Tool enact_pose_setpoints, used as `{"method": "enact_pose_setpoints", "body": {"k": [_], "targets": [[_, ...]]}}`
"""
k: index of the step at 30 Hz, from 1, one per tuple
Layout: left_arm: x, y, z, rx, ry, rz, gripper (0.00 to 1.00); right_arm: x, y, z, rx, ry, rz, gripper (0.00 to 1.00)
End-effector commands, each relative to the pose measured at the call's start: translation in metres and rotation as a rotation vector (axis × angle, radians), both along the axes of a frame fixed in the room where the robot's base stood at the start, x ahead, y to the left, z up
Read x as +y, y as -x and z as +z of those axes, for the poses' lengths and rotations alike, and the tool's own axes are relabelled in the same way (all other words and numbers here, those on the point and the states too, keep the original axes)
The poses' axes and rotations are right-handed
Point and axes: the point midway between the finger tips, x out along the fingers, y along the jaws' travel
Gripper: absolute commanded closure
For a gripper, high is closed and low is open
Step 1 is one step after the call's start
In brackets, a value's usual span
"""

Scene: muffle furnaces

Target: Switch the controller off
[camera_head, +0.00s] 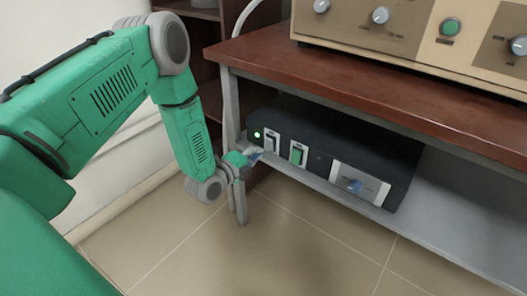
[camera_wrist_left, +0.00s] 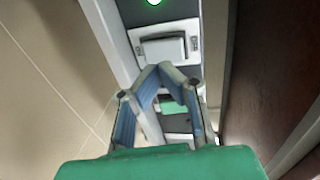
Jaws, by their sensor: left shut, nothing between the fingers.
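The controller (camera_head: 340,130) is a dark box on the grey shelf under the table. On its front, a green light (camera_head: 257,135) glows at the left end, beside a white-framed switch (camera_head: 271,140) and a green switch (camera_head: 298,153). My left gripper (camera_head: 255,155) is shut and empty just in front of the panel, near the white-framed switch. In the left wrist view, the closed fingertips (camera_wrist_left: 160,70) lie between the white-framed switch (camera_wrist_left: 164,47) and the partly covered green switch (camera_wrist_left: 175,105). Whether they touch the panel I cannot tell. My right gripper is out of view.
The controller also has a white plate with a blue knob (camera_head: 354,186) at the right. The brown tabletop (camera_head: 350,85) overhangs it and bears a beige instrument (camera_head: 420,45). A grey table leg (camera_head: 230,110) stands close to my left gripper. The tiled floor in front is clear.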

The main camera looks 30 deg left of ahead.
Motion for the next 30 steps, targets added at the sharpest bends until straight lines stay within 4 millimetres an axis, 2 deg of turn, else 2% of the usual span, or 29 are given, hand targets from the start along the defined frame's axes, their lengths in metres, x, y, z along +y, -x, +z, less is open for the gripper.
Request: {"method": "enact_pose_setpoints", "body": {"k": [3,9,20,27,30], "targets": [[0.0,-0.018,0.002,-0.005,0.002,0.002,1.0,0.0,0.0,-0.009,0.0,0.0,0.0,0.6],[-0.001,-0.032,0.005,-0.002,0.004,0.002,1.0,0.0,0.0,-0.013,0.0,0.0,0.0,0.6],[-0.002,-0.033,0.006,0.0,0.002,0.0,1.0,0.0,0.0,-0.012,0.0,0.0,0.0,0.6],[-0.003,-0.041,0.013,0.08,-0.007,-0.003,1.0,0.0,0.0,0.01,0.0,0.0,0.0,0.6],[-0.002,-0.04,0.008,0.077,-0.003,0.0,1.0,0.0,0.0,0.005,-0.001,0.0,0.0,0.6]]}}
